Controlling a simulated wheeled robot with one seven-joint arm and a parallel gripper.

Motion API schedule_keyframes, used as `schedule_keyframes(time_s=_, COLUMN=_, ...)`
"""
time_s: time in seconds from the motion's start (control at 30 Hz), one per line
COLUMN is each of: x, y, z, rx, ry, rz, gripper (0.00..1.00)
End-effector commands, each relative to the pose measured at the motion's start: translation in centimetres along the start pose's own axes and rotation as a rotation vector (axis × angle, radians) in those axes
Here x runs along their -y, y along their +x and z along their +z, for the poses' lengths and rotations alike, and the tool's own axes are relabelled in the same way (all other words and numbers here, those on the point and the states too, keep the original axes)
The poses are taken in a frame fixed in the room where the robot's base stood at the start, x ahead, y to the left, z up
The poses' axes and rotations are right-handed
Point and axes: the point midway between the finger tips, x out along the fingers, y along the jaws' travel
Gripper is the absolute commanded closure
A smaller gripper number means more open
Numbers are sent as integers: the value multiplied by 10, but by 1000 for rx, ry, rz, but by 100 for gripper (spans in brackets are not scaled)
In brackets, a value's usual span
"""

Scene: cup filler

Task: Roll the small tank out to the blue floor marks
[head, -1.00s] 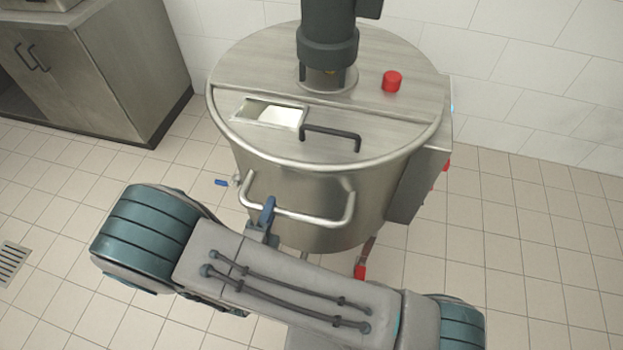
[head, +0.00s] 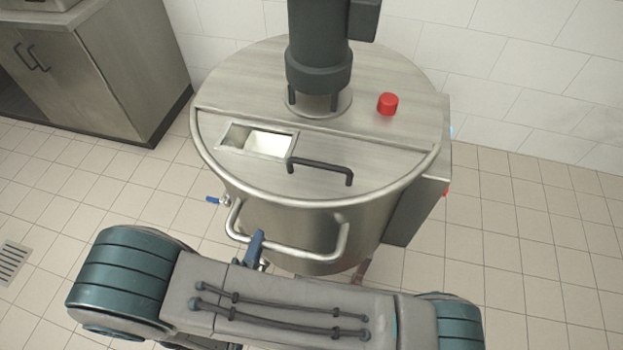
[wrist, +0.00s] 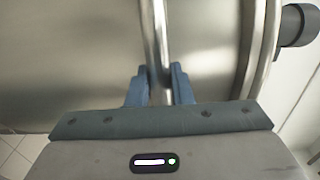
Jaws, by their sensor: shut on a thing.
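The small tank (head: 290,225) is a round steel vessel on legs, standing upright on the tiled floor in the middle of the head view. A steel push handle (head: 343,243) sticks out from its near side. My gripper (head: 257,247) is shut on the left part of this handle. In the wrist view the blue fingers of my gripper (wrist: 159,86) sit on either side of the handle bar (wrist: 153,35), before the tank wall (wrist: 80,60). My arm hides the tank's feet. I see no blue floor marks in either view.
The lid carries a dark motor (head: 319,60), a red button (head: 387,103) and an open hatch (head: 258,140). A blue-levered valve (head: 213,200) juts out left. A steel cabinet (head: 105,75) stands at back left. A floor drain (head: 12,262) lies left; floor on both sides is clear.

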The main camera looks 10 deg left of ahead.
Motion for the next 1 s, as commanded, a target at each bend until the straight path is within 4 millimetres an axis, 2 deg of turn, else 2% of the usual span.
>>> schedule_keyframes(time_s=0.03, x=-2, y=-12, z=2, rx=13, ry=-1, rz=12, gripper=100)
schedule_keyframes(time_s=0.4, x=-2, y=-45, z=1, rx=14, ry=-1, rz=10, gripper=100)
schedule_keyframes(time_s=0.6, x=-1, y=-52, z=-1, rx=2, ry=-2, rz=8, gripper=100)
schedule_keyframes(time_s=1.0, x=-1, y=-56, z=0, rx=4, ry=-1, rz=6, gripper=100)
